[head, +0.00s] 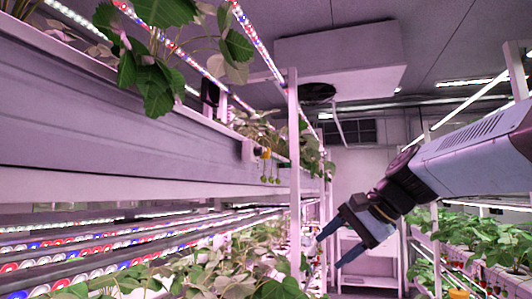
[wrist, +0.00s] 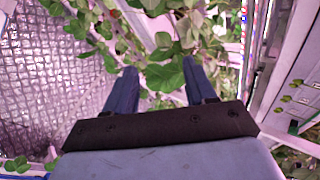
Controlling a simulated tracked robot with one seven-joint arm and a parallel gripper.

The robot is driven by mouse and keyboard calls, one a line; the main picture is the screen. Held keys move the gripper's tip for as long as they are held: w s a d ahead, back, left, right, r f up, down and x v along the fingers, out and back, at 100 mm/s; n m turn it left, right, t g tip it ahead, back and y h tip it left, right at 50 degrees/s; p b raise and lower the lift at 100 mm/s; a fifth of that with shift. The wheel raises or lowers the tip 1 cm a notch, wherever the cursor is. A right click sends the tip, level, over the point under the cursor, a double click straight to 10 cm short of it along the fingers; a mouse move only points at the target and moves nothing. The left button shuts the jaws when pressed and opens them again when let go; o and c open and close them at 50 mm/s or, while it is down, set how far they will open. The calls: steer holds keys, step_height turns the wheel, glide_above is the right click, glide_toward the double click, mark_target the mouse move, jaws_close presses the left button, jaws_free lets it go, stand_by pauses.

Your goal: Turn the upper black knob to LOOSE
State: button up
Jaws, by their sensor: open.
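My gripper (head: 328,252) is open and empty in the head view, at the right of the white upright post and pointing down and left. In the wrist view its two blue fingers (wrist: 160,68) stand apart, with green leaves beyond and between them. I cannot make out a black knob for certain in either view. A small dark object (head: 210,92) is at the top edge of the upper left rack, too small to identify, well away from my gripper. No LOOSE marking can be read.
A long grey trough (head: 130,125) with strawberry plants fills the upper left. Green berries (head: 270,180) hang at its far end. The white post (head: 294,170) stands close to my gripper. Leafy plants (head: 200,270) grow below. Another planted rack (head: 485,238) is on the right.

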steer(key=w+a+r+m+t+y, duration=0.15)
steer(key=w+r+m+y, duration=0.3)
steer(key=w+r, duration=0.65)
steer(key=m+y, duration=0.2)
steer(key=y, duration=0.2)
glide_toward(258, 151)
steer(key=w+x, duration=0.1)
steer(key=x, duration=0.7)
steer(key=shift+d, duration=0.35)
steer(key=shift+w+n, duration=0.1)
steer(key=shift+n, duration=0.15)
jaws_close()
